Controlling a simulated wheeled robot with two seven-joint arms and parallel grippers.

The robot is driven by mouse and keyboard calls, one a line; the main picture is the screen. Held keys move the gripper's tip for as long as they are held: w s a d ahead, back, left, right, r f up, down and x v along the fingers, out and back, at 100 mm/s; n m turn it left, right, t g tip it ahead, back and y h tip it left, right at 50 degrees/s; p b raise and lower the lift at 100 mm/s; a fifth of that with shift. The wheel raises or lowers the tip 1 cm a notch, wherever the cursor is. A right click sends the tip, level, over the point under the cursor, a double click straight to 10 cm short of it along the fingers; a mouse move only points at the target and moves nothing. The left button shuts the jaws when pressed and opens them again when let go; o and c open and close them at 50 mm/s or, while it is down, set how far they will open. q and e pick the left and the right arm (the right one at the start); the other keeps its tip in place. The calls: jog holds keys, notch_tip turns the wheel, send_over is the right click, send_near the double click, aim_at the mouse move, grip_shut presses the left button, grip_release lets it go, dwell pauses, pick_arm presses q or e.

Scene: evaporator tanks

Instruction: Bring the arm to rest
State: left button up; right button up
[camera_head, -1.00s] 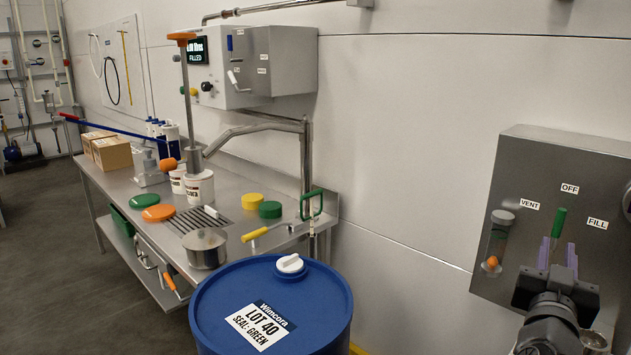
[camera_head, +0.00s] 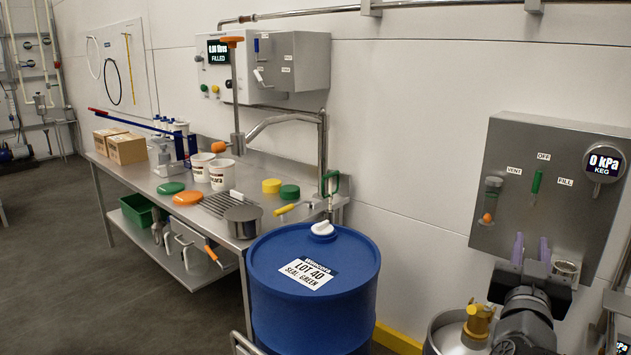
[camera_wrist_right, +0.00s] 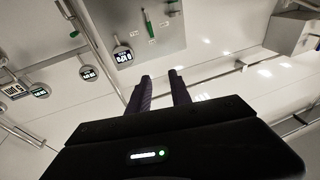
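My right gripper (camera_head: 531,248) is in front of the lower part of the steel valve panel (camera_head: 520,150). Its two purple fingers stand apart with nothing between them, so it is open and empty. The panel's green lever handle (camera_head: 536,182) is above the fingertips and clear of them, under the OFF label. The right wrist view also shows the open fingers (camera_wrist_right: 160,76), with the panel (camera_wrist_right: 140,25) and green handle (camera_wrist_right: 147,28) beyond. My left gripper is not in view.
A blue drum (camera_head: 315,295) labelled LOT 40 stands left of my right arm. A steel keg (camera_head: 455,335) with a yellow fitting (camera_head: 478,322) is beside that arm. A gauge (camera_head: 604,163) reads 0 kPa. A workbench (camera_head: 150,185) holds pots, lids and boxes.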

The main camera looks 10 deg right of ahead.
jog(key=w+a+f+n+g+y, duration=0.15)
jog(key=a+f+y, duration=0.25)
jog(key=a+f, duration=0.5)
jog(key=w+a+f+n+g+y, duration=0.15)
jog(key=a+f+y, duration=0.25)
jog(key=f, duration=1)
jog(key=w+a+f+g+y, duration=0.2)
jog(key=w+a+f+y, duration=0.15)
jog(key=a+f, duration=0.55)
jog(key=s+a+f+n+g+y, duration=0.1)
jog(key=s+a+f+g+y, duration=0.15)
jog(key=s+a+f, duration=0.5)
jog(key=s+a+f+n+g+y, duration=0.1)
jog(key=s+a+f+g, duration=0.3)
jog(key=s+f, duration=0.65)
jog(key=s+a+f+n+g+y, duration=0.1)
jog(key=s+a+f+g+y, duration=0.15)
jog(key=s+a+f, duration=0.5)
notch_tip(320, 180, up, 14)
jog(key=d+p, duration=0.1)
jog(key=p, duration=1.5)
jog(key=shift+s+d+f+g, duration=0.2)
jog(key=shift+s+d+g, duration=0.1)
